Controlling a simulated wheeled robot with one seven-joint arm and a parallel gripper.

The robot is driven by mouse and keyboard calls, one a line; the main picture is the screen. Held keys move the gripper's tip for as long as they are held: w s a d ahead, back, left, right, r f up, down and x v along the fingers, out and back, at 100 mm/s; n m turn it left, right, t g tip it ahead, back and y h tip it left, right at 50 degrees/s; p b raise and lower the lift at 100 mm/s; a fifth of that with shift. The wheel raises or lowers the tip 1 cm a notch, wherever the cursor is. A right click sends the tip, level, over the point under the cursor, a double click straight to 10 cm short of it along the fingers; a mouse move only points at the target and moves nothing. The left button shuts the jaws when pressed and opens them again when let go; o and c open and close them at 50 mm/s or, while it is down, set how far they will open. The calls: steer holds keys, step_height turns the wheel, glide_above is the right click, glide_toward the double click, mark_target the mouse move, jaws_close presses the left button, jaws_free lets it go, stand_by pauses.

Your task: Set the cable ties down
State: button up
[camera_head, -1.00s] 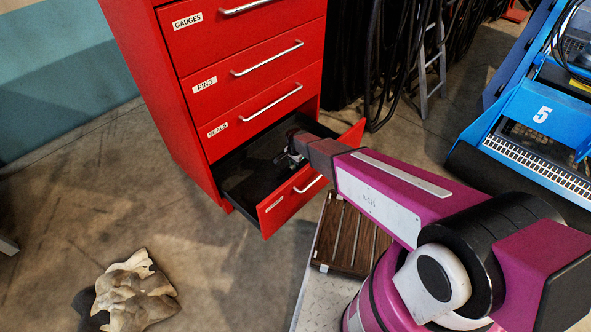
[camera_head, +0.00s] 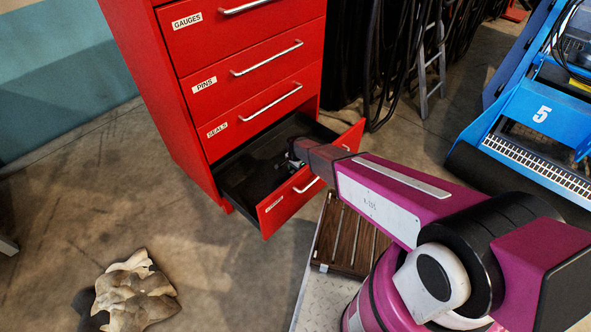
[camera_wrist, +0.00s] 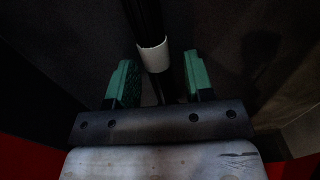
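The cable ties show in the wrist view as a black bundle with a white band (camera_wrist: 152,57), running lengthwise between the fingers of my gripper (camera_wrist: 160,82). The green fingers stand apart, with gaps visible beside the bundle, so the gripper looks open around it. The bundle appears to lie on the dark floor of the open bottom drawer (camera_head: 237,184). In the head view my gripper (camera_head: 290,162) reaches into that drawer, and my arm partly hides it. The ties are too small and dark to make out there.
The red cabinet (camera_head: 180,110) has closed drawers above the open one, labelled GAUGES, PINS and SEALS. The open drawer's red front (camera_head: 275,210) stands near my arm. A crumpled cloth (camera_head: 135,295) lies on the floor at left. A blue machine (camera_head: 545,115) stands at right.

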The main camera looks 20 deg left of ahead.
step_height(320, 180, up, 12)
steer(key=shift+r, duration=0.15)
stand_by(0.6)
stand_by(1.1)
